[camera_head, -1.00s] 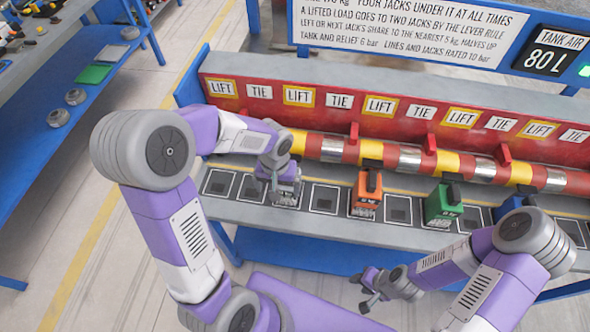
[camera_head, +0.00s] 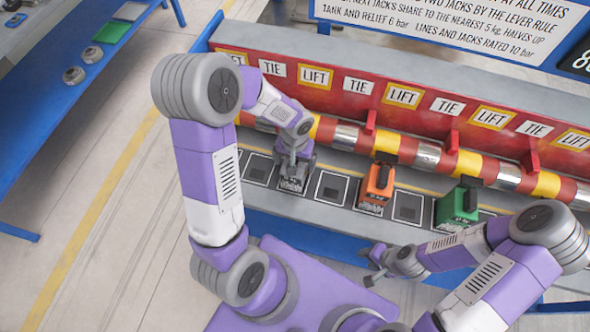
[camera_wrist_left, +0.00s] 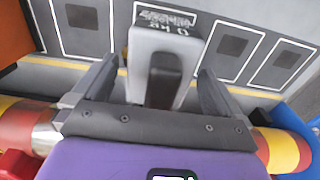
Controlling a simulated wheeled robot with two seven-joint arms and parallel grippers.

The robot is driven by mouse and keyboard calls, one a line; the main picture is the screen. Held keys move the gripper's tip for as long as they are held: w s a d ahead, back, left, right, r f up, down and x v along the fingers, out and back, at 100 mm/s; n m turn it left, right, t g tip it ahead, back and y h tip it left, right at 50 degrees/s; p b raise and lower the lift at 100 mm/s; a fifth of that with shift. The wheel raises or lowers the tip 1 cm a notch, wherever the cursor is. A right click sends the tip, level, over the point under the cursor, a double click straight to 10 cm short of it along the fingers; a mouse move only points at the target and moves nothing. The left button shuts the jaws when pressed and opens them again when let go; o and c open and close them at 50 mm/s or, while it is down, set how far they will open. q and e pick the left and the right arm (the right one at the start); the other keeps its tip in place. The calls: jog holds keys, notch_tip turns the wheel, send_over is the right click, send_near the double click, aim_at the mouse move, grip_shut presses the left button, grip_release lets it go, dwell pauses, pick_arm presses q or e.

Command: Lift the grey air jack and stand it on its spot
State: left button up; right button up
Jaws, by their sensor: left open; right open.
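The grey air jack (camera_head: 291,184) stands upright on a marked square of the grey ledge, left of the orange jack. My left gripper (camera_head: 298,156) is above it, pointing down and partly covering its top. In the left wrist view the jack (camera_wrist_left: 151,42), with a dark block on top, stands between the two spread fingers of my left gripper (camera_wrist_left: 150,88); gaps show on both sides. My right gripper (camera_head: 376,265) hangs empty in front of the ledge, low in the head view. Which square is the jack's own spot I cannot tell.
An orange jack (camera_head: 377,188) and a green jack (camera_head: 458,205) stand on the ledge to the right, with an empty framed square (camera_head: 407,207) between them. Behind runs a red, yellow and silver bar (camera_head: 385,146) below a red panel with LIFT and TIE labels.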

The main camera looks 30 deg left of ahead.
pick_arm(q)
grip_shut()
dwell(0.6)
